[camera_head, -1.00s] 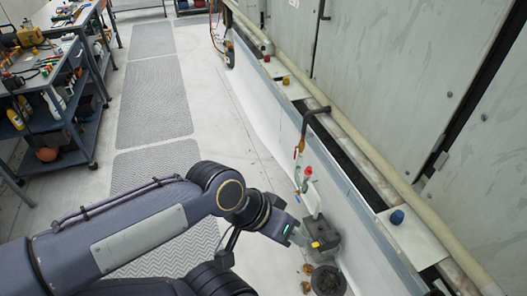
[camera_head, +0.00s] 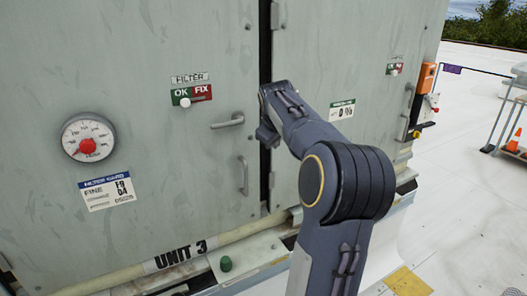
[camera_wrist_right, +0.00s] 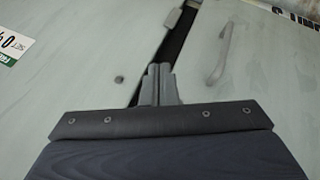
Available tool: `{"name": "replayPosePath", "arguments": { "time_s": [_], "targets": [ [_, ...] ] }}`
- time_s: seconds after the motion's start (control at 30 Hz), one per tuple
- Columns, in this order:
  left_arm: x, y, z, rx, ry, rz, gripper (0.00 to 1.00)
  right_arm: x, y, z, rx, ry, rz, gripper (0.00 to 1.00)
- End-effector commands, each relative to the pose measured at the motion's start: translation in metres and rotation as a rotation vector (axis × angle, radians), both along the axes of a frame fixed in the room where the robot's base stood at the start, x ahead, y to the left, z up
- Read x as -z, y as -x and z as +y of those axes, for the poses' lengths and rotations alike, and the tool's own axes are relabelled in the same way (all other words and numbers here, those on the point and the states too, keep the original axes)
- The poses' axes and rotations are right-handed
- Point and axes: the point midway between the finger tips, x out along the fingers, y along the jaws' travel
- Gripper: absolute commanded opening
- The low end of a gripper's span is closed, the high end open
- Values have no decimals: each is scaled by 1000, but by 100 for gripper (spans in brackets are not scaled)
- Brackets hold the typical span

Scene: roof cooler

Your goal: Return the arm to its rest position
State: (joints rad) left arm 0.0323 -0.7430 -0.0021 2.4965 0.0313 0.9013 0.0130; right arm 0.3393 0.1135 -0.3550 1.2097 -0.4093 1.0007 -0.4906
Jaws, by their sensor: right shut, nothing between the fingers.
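My right arm (camera_head: 345,190) rises from the bottom edge of the head view, right of centre. It bends at a large elbow joint and reaches up and left in front of the grey cabinet (camera_head: 225,60). Its far end lies by the dark seam between two doors; the fingers are not clear there. In the right wrist view my right gripper (camera_wrist_right: 158,72) has its fingers together with nothing between them, in front of the door seam. I cannot tell its exact distance from the doors. My left gripper is not in view.
A door handle (camera_head: 228,120) sticks out left of the arm's end. A pressure gauge (camera_head: 88,137) and an OK/FIX filter indicator (camera_head: 191,95) are on the left door. A green knob (camera_head: 225,264) stands on the ledge below. An open pale floor lies right, with a cart (camera_head: 508,112).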

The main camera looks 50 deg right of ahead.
Motion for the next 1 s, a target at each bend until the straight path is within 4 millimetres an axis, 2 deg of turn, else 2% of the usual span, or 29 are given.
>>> {"name": "replayPosePath", "arguments": {
  "time_s": [0.33, 0.4, 0.47, 0.57, 0.73, 0.9, 1.0],
  "targets": [
    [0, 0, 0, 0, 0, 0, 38, -5, 5, 0, 0, -2, 0, 0],
    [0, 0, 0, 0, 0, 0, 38, -3, 5, 7, -5, -20, -10, 0],
    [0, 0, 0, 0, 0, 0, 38, -1, 5, 22, -17, -55, -33, 0],
    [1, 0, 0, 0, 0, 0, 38, 10, 9, 72, -50, -160, -95, 0],
    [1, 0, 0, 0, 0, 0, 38, 35, 31, 194, -127, -401, -189, 0],
    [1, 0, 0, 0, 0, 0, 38, 71, 77, 310, -191, -607, -207, 0],
    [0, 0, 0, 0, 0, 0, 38, 95, 109, 362, -210, -696, -194, 0]
  ]
}}
